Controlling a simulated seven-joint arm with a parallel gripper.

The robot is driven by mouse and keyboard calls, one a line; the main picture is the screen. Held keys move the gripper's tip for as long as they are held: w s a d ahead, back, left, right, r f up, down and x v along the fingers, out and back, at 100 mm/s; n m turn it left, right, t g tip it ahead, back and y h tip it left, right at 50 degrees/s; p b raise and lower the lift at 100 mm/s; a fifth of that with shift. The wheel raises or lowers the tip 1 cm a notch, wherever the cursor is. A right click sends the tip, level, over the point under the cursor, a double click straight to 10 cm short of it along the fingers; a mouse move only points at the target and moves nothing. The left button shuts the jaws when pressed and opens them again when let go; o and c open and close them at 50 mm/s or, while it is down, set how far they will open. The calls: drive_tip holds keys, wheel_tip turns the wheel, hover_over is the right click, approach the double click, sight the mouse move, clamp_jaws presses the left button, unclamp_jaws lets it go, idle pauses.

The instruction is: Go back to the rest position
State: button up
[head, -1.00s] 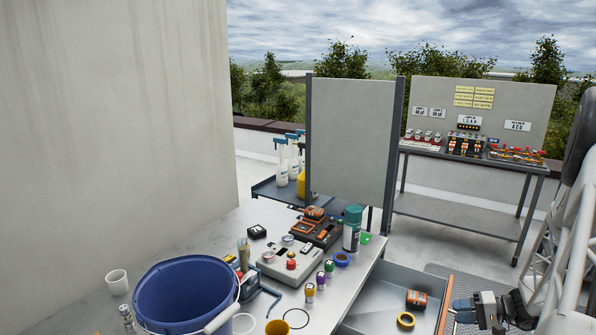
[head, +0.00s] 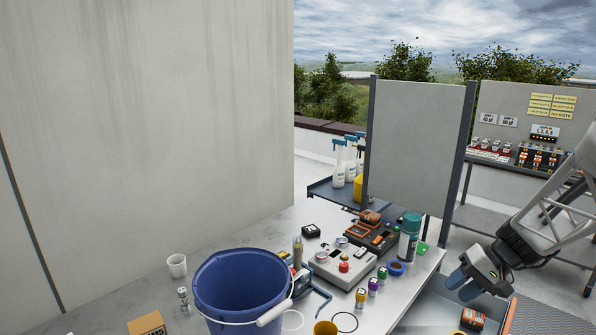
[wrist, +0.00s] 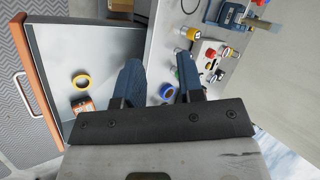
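My gripper (head: 464,284) is at the lower right of the head view, above the open drawer (head: 424,314) at the table's right end. In the wrist view its two blue fingers (wrist: 160,76) stand apart with a gap between them. Nothing is held; the blue tape roll (wrist: 167,91) seen in the gap lies on the table beyond. The drawer holds a yellow tape roll (wrist: 81,82) and an orange-and-black box (wrist: 83,105).
A big blue bucket (head: 240,285) stands on the table (head: 110,300) among several small bottles, cups and devices. A teal-capped spray can (head: 409,240) stands near the right edge. A grey upright panel (head: 415,140) rises behind. A bench (head: 480,218) stands farther back right.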

drive_tip(key=s+a+r+n+t+h, duration=0.2)
drive_tip(key=s+a+r+h, duration=0.2)
drive_tip(key=s+a+r, duration=0.55)
drive_tip(key=s+a+r+n+t+h, duration=0.1)
drive_tip(key=s+a+r+t+h, duration=0.15)
drive_tip(key=s+a+r, duration=0.7)
wheel_tip(320, 180, down, 12)
drive_tip(key=a+g+h, duration=0.1)
drive_tip(key=g, duration=0.2)
drive_tip(key=shift+s+r, duration=0.2)
drive_tip(key=shift+s, duration=0.15)
